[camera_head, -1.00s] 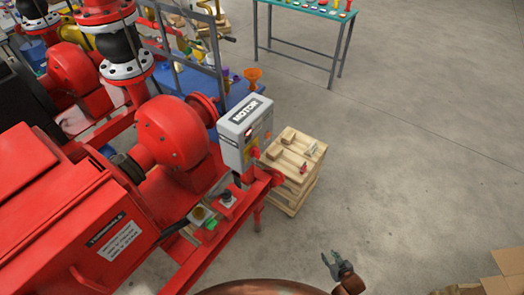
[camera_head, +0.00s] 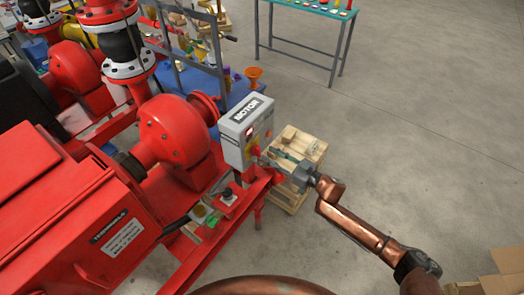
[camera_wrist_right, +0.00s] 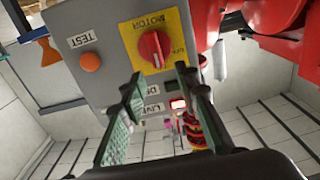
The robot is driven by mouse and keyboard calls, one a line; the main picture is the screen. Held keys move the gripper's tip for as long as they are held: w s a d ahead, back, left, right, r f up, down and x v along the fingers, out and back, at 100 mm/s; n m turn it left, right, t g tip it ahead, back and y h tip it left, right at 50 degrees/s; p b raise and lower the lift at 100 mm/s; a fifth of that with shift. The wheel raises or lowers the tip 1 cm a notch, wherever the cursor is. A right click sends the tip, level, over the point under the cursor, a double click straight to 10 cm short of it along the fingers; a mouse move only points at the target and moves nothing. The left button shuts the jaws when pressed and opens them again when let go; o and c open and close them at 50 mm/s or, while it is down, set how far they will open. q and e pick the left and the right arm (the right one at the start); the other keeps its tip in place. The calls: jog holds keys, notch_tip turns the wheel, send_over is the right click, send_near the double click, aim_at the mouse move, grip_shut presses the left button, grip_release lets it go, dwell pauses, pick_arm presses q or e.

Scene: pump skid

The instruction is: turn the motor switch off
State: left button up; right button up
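The motor switch is a red rotary knob (camera_wrist_right: 155,49) on a yellow plate (camera_wrist_right: 128,38) on the face of the grey MOTOR box (camera_head: 234,134). The wrist view shows the plate's lettering upside down, and a pale mark on the knob. In the head view, the knob (camera_head: 254,151) is small beside my gripper. My right gripper (camera_head: 270,157) is in front of the box face. In the wrist view, its two fingers (camera_wrist_right: 157,75) are apart with nothing between them, and the knob lies just beyond the tips. Contact cannot be seen. My left gripper is out of view.
An orange TEST button (camera_wrist_right: 90,62) sits beside the switch. A wooden pallet stack (camera_head: 291,196) stands below my right gripper. The red pump skid (camera_head: 70,215) fills the left. Open concrete floor lies to the right, with a teal-topped table (camera_head: 305,9) behind.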

aim_at(257, 151)
jog(key=x, duration=0.4)
jog(key=shift+w+a, duration=0.2)
jog(key=shift+a, duration=0.1)
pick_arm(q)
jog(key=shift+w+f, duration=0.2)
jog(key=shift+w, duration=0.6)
pick_arm(e)
jog(key=c, duration=0.3)
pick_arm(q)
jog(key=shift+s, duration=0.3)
pick_arm(e)
grip_shut()
